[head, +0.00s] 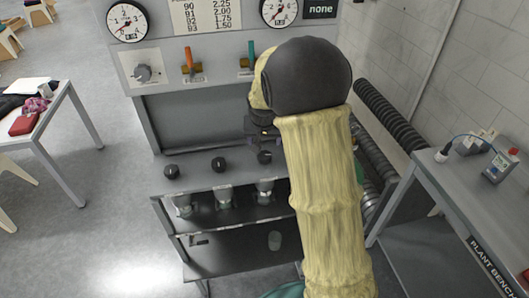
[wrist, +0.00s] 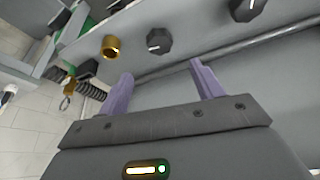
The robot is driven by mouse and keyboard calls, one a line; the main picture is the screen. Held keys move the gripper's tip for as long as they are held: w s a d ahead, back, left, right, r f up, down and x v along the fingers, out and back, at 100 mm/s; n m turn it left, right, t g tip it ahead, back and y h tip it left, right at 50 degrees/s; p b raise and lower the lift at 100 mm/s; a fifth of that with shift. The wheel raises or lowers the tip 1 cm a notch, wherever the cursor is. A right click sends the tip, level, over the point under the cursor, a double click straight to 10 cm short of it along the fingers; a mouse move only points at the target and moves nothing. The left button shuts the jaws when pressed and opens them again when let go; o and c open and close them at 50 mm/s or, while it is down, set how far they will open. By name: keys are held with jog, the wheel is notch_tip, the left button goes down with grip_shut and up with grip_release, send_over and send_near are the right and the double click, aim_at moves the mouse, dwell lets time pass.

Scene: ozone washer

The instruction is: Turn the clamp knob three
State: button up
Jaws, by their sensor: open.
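Three black knobs stand in a row along the front ledge of the machine in the head view: left (head: 172,171), middle (head: 218,164) and right (head: 265,157). No numbers on them are readable. My gripper (head: 262,140) is above and behind the right knob, partly hidden by my arm. In the wrist view my gripper (wrist: 160,78) is open, with two purple fingers apart and nothing between them. Beyond the fingers are a black faceted knob (wrist: 158,41) with a white mark and another black knob (wrist: 246,9). Neither is touched. I cannot tell which knobs these are.
A brass fitting (wrist: 110,47) sits beside the nearer knob in the wrist view. Orange (head: 189,62) and green (head: 251,56) levers are on the panel above. Ribbed hoses (head: 390,115) and a plant bench (head: 460,185) stand at right. Open floor lies at left.

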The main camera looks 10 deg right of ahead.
aim_at(264, 155)
jog(key=p+x, duration=0.3)
jog(key=x, duration=0.9)
jog(key=shift+r, duration=0.1)
jog(key=c, duration=1)
